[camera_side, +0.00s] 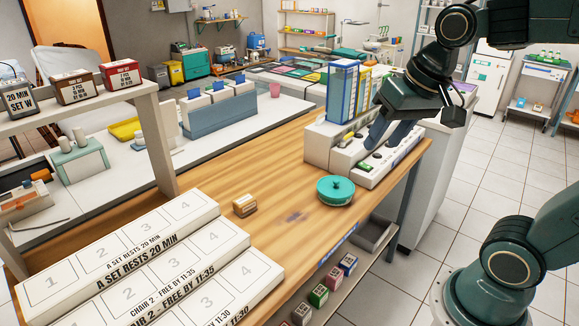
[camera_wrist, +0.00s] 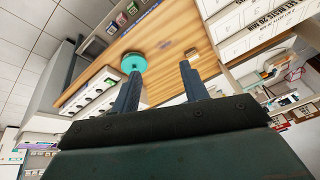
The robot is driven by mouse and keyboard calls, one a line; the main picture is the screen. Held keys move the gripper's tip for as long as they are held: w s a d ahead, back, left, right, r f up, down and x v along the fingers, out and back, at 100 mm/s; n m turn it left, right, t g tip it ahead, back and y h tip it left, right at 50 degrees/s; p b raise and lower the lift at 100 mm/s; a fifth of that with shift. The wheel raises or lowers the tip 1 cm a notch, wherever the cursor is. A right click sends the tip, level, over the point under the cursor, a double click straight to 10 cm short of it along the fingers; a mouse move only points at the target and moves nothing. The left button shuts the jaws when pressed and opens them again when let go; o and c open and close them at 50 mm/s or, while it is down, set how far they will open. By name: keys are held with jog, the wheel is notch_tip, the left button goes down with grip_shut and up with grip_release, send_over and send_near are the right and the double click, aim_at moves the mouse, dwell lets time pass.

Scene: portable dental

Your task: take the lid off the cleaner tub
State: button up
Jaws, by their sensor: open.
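A round teal lid with a small knob (camera_side: 336,188) sits on the wooden worktop, near its right edge. The tub under it is mostly hidden, so I cannot tell how the lid is seated. The lid also shows in the wrist view (camera_wrist: 133,63), beyond the left fingertip. My gripper (camera_side: 384,136) is open and empty, pointing down above the white device at the back right of the worktop. It is apart from the lid, higher and to its right. In the wrist view both fingers of my gripper (camera_wrist: 158,80) are spread with nothing between them.
A white device with dark slots (camera_side: 360,158) and blue-white upright boxes (camera_side: 342,88) stand behind the lid. A small tan block (camera_side: 244,205) lies to its left. Numbered white trays (camera_side: 130,255) fill the front left. Bare wood (camera_side: 270,165) lies between.

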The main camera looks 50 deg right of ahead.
jog(key=w+d+f+m+g, duration=0.2)
jog(key=w+d+f+m, duration=0.2)
jog(key=w+d+m, duration=0.8)
jog(key=w+d+f+m+g+y, duration=0.1)
jog(key=w+d+f+m, duration=0.4)
jog(key=w+d+f, duration=0.3)
notch_tip(320, 180, down, 3)
jog(key=shift+d+f+m+g, duration=0.15)
jog(key=shift+d+m+g, duration=0.25)
jog(key=shift+d, duration=0.6)
jog(key=shift+f, duration=0.1)
send_over(337, 180)
jog(key=shift+s+d+f, duration=0.1)
jog(key=shift+d+f, duration=0.05)
jog(key=shift+f, duration=1.95)
jog(key=shift+s+d+f, duration=0.1)
jog(key=shift+f, duration=1.95)
jog(key=shift+w+a+f, duration=0.1)
jog(key=shift+a+f, duration=0.05)
jog(key=shift+f, duration=1.15)
jog(key=shift+w+a+f, duration=0.1)
jog(key=shift+f, duration=1.2)
